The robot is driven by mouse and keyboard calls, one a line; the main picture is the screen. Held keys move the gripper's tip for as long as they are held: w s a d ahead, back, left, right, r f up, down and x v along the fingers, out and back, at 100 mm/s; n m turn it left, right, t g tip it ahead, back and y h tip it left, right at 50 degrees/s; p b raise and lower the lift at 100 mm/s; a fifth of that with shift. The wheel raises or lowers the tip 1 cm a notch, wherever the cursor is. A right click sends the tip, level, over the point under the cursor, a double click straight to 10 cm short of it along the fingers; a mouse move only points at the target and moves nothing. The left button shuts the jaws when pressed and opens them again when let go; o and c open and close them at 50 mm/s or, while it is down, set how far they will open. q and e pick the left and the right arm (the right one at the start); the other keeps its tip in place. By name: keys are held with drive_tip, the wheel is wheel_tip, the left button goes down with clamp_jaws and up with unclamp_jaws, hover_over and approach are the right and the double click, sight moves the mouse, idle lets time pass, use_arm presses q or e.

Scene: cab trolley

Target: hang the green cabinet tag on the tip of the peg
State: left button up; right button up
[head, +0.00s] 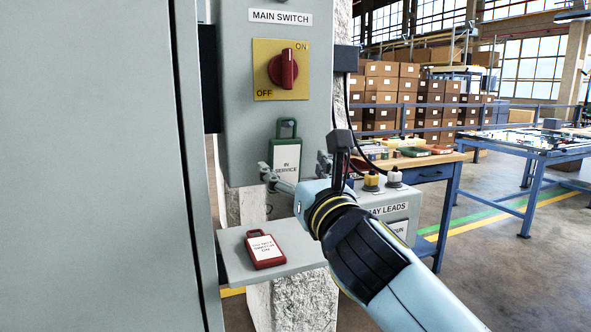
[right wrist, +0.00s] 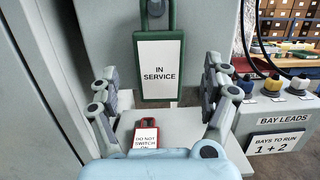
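The green cabinet tag (head: 287,158), with a white "IN SERVICE" label, hangs upright against the lower front of the grey cabinet. In the right wrist view the tag (right wrist: 159,72) is straight ahead, its loop at the top edge. A small grey spot inside the loop looks like the peg (right wrist: 155,8); how far along it the loop sits, I cannot tell. My right gripper (head: 296,170) is open, one finger to each side of the tag's lower part. In the right wrist view the gripper (right wrist: 160,82) shows gaps on both sides. My left gripper is not in view.
A red "DO NOT SWITCH ON" tag (head: 265,249) lies on the grey shelf (head: 302,258) below. The red main switch (head: 283,69) is above the green tag. A "BAY LEADS" box (head: 399,209) stands to the right. A grey door (head: 95,170) fills the left.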

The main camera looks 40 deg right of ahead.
drive_tip(key=v, duration=1.2)
drive_tip(key=shift+r, duration=0.1)
